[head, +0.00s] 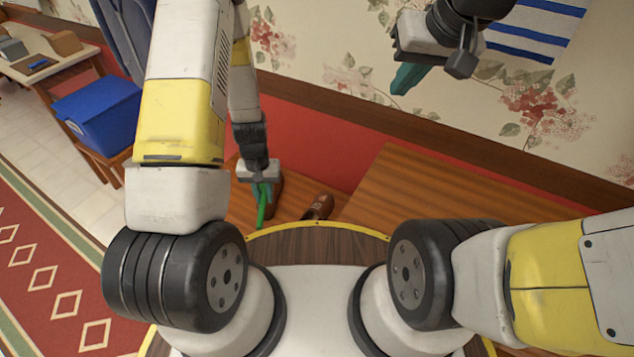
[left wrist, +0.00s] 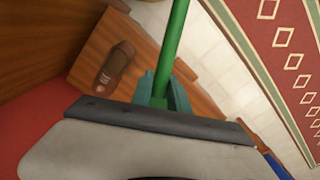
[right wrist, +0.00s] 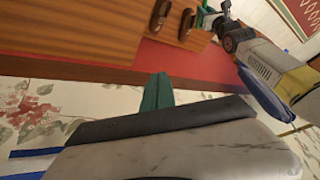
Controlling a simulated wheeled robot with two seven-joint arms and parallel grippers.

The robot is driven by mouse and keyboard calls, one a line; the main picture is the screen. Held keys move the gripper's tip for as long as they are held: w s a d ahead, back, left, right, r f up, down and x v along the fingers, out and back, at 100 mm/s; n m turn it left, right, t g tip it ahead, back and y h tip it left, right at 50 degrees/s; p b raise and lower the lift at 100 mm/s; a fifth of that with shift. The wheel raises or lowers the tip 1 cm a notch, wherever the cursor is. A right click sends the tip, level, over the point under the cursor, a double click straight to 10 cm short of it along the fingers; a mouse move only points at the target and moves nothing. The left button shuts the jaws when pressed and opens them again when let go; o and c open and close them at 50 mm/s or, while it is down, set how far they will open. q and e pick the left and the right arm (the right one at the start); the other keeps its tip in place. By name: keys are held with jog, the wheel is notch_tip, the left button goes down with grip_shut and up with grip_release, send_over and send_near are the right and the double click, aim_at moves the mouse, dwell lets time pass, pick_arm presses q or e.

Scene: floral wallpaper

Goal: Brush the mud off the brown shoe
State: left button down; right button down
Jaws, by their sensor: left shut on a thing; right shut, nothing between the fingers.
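A brown shoe (head: 318,207) stands on a low wooden surface (left wrist: 85,65). The right wrist view shows two brown shoes, one (right wrist: 158,16) left of the other (right wrist: 187,24). My left gripper (head: 262,190) is shut on a green handle (left wrist: 175,45); the brush's head is not clearly visible. My right gripper (head: 405,78) is shut and empty, raised before the wallpaper; its teal fingers also show in the right wrist view (right wrist: 157,92).
A larger wooden surface (head: 430,195) lies right of the shoe, against the red and floral wall. A blue box (head: 97,113) stands at the left on a wooden stand. A patterned red rug (head: 40,280) covers the floor at the left.

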jog(key=w+a+f+n+g, duration=0.15)
jog(key=w+f, duration=0.45)
jog(key=w, duration=0.6)
jog(key=n+g+h, duration=0.2)
jog(key=n+g, duration=0.2)
send_over(328, 217)
notch_tip(328, 217, down, 45)
jog(key=shift+m, duration=0.25)
jog(key=shift+d+f, duration=0.1)
jog(key=shift+f, duration=2.65)
jog(key=shift+f, duration=2.3)
jog(key=shift+w, duration=0.1)
notch_tip(328, 217, up, 6)
